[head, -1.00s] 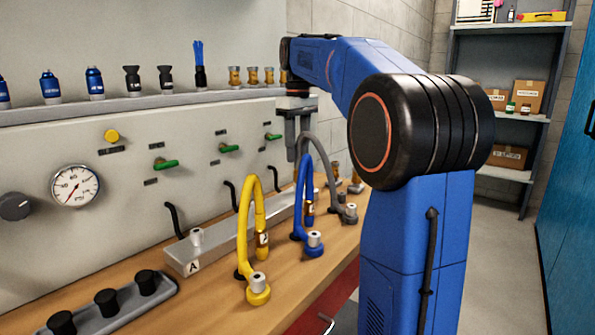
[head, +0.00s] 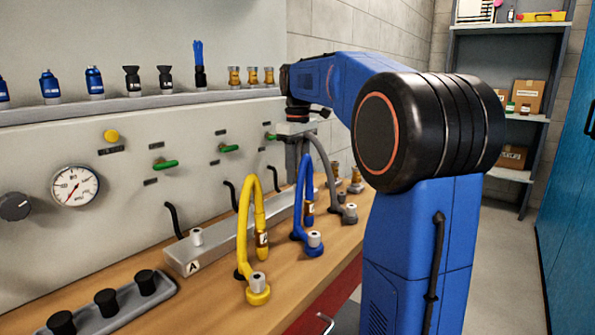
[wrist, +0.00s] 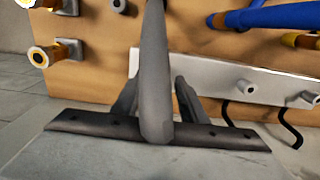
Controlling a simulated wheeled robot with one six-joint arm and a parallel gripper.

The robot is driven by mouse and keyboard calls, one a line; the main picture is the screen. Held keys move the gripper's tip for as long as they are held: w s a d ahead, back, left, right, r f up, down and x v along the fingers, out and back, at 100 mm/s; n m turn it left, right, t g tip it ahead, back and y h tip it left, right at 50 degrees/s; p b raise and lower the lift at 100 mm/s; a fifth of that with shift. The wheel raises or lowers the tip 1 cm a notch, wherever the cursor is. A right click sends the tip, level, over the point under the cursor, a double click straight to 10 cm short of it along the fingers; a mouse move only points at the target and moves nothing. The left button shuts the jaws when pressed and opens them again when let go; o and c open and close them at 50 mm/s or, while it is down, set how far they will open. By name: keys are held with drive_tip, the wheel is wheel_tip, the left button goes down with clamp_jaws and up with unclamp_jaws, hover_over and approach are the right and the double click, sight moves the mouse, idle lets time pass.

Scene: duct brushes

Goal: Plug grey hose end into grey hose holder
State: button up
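The grey hose (head: 321,155) arches up from the bench, and its near side comes down beside the grey hose holder (head: 349,214), a grey ring with a pale metal stub. My gripper (head: 297,160) points down at the far side of the arch. In the wrist view the grey hose (wrist: 155,60) passes close to the camera between my two fingers (wrist: 157,88). The fingers stand apart on either side, with a slight gap seen beside the hose. The hose end is hidden behind the hose and fingers.
The blue hose (head: 303,195) and yellow hose (head: 245,215) stand nearer along the bench. A metal manifold (head: 215,250) marked A runs behind them. Brass fittings (head: 356,181) stand beyond the grey hose. A shelf (head: 150,103) of fittings runs along the wall.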

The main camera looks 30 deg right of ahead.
sight(298, 157)
idle(0.7)
clamp_jaws()
drive_tip(key=shift+r, duration=0.15)
drive_tip(key=shift+r, duration=2.85)
drive_tip(key=s+d+f, duration=0.2)
drive_tip(key=s+d, duration=0.4)
drive_tip(key=d, duration=0.5)
drive_tip(key=shift+s+d+f, duration=0.25)
drive_tip(key=shift+s+f, duration=0.1)
